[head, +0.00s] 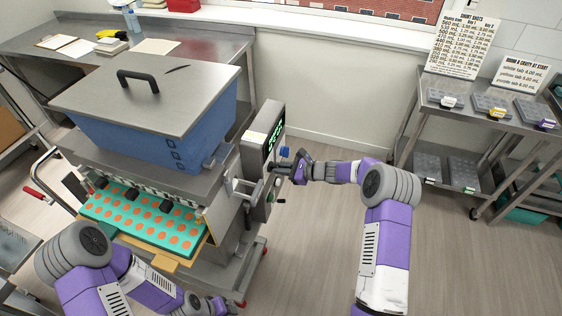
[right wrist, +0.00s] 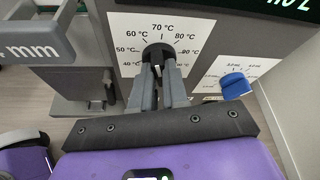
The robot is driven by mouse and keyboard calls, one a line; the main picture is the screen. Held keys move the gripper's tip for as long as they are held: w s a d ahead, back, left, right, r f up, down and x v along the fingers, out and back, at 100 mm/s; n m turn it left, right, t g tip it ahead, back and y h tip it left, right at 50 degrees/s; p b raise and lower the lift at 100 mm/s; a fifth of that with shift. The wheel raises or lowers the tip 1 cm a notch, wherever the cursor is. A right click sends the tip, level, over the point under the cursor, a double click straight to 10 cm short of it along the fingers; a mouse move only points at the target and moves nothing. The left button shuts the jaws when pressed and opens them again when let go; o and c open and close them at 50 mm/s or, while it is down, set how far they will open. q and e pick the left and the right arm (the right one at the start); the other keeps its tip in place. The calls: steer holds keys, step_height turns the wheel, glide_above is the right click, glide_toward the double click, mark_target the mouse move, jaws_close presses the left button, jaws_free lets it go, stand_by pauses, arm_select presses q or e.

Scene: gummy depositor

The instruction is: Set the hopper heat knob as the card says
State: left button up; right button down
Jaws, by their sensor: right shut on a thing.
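The hopper heat knob (right wrist: 158,50) is black and sits on a white dial plate (right wrist: 125,28) marked from 40 °C on the left, over 70 °C at the top, and down the right side. My right gripper (right wrist: 159,72) is shut on the knob, with a finger on each side. The knob's pointer is too hidden to read its setting. In the head view my right gripper (head: 287,170) reaches the machine's right-hand panel and covers the knob. My left gripper (head: 207,304) is low at the bottom edge, partly cut off, and its jaws are unclear.
A blue knob (right wrist: 235,85) with its own dial sits right of the heat knob. The blue hopper (head: 155,120) has a steel lid. A teal mould tray (head: 150,222) lies below. Printed cards (head: 461,47) stand on the right cart. Floor right of the machine is clear.

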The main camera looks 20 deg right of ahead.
arm_select(q)
steer(key=shift+f+b, duration=0.6)
steer(key=shift+b, duration=0.35)
arm_select(e)
steer(key=shift+w+d+f+m+g+y, duration=0.15)
steer(key=shift+m+g+y, duration=0.5)
steer(key=shift+m, duration=0.6)
steer(key=shift+w+r+m+g+y, duration=0.15)
steer(key=shift+m+g+y, duration=0.5)
steer(key=shift+m, duration=0.55)
steer(key=shift+w+d+f+m+g+y, duration=0.15)
steer(key=shift+m+g+y, duration=0.45)
steer(key=shift+m, duration=0.65)
steer(key=c, duration=1.1)
jaws_free()
steer(key=shift+c, duration=0.2)
arm_select(q)
steer(key=shift+r, duration=0.1)
arm_select(e)
steer(key=v, duration=0.7)
steer(key=shift+d+r, duration=0.25)
